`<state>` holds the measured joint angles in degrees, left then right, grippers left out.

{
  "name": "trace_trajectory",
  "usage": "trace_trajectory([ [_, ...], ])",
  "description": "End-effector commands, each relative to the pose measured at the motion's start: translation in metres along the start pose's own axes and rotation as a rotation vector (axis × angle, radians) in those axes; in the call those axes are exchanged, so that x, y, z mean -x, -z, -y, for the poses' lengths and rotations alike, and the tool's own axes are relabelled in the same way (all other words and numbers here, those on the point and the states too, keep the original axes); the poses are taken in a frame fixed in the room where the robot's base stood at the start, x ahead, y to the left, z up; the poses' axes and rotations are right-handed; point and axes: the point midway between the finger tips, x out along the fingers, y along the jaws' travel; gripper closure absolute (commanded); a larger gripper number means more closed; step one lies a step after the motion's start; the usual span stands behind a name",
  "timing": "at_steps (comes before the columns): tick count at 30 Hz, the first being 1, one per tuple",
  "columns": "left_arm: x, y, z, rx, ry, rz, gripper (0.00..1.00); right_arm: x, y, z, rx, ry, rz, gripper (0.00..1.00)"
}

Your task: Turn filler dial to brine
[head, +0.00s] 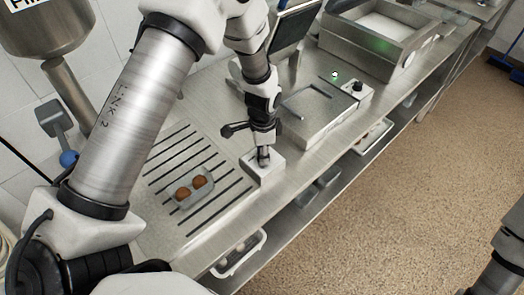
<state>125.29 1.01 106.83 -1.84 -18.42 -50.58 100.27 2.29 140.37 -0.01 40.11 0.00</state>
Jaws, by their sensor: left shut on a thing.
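The filler dial's small pale box (268,176) sits on the steel counter, just right of the slotted drain area. My left gripper (263,158) points down onto the top of this box and is shut on the dial. The fingers cover the dial, so its pointer and any brine marking cannot be read. My right gripper is not in view; only a dark part of my right arm shows at the lower right edge.
A small tray (209,187) with brown round items lies on the slotted drain area. A flat steel unit (310,112) with a black knob and green light stands behind the box, with a dark screen (291,27) beyond. White baskets (238,262) sit on the shelf below.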

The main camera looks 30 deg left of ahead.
Motion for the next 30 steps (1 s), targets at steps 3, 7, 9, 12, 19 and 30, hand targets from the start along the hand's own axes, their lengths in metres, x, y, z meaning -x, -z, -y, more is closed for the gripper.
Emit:
trace_trajectory([
  [3, -0.0017, -0.0003, -0.0009, -0.025, -0.002, 0.002, 1.0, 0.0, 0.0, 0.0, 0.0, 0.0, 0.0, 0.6],
  [7, -0.0018, -0.0004, -0.001, -0.04, -0.002, 0.002, 1.0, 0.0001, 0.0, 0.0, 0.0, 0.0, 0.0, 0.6],
  [9, -0.0018, -0.0004, -0.001, -0.043, -0.002, 0.002, 1.0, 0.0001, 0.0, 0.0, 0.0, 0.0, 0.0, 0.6],
  [12, -0.0018, -0.0004, -0.001, -0.043, -0.002, 0.002, 1.0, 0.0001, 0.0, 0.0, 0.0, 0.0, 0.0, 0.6],
  [19, -0.0017, -0.0004, -0.0011, -0.042, -0.002, 0.002, 0.51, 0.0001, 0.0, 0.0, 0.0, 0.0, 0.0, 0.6],
  [30, 0.002, 0.0, -0.0002, -0.042, 0.0, 0.0, 0.4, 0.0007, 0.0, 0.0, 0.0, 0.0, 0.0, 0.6],
])
